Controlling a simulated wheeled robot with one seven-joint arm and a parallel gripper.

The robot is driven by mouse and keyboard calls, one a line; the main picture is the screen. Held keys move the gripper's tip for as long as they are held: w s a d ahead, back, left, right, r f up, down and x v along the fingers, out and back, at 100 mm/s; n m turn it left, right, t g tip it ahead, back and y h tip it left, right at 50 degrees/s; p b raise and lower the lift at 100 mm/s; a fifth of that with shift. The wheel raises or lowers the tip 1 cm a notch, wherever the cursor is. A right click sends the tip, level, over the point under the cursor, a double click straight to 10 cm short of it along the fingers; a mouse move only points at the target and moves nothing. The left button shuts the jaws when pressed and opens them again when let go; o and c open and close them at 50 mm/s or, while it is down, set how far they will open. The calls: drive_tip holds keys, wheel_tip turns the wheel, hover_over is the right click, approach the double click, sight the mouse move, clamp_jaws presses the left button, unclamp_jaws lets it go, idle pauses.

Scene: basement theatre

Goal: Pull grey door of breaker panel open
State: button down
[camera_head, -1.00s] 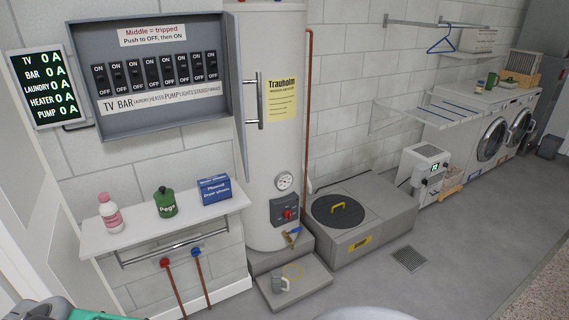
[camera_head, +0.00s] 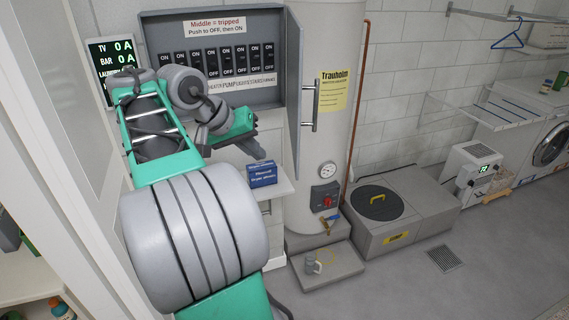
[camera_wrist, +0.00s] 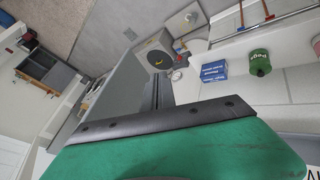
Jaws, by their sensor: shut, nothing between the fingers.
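The breaker panel (camera_head: 150,32) is a grey wall box with a row of black switches. Its grey door (camera_head: 294,75) stands swung out on the right side, seen nearly edge-on, with its inner face partly showing. A metal bar handle (camera_head: 316,105) is on the door's outer side. My gripper (camera_head: 258,146) is shut and empty, in front of the panel's lower right, left of the door and apart from the handle. In the wrist view the shut fingers (camera_wrist: 158,92) point past a large grey surface that looks like the door (camera_wrist: 112,88). My arm hides the panel's lower left.
A white shelf (camera_head: 280,186) below the panel holds a blue box (camera_head: 262,174); the wrist view also shows a green pegs tin (camera_wrist: 260,63). A water heater (camera_head: 340,140) stands right of the door. A white door frame (camera_head: 75,180) is close on the left.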

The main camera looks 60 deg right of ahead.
drive_tip(key=s+d+f, duration=0.5)
drive_tip(key=shift+d+b, duration=0.2)
drive_tip(key=shift+b, duration=0.25)
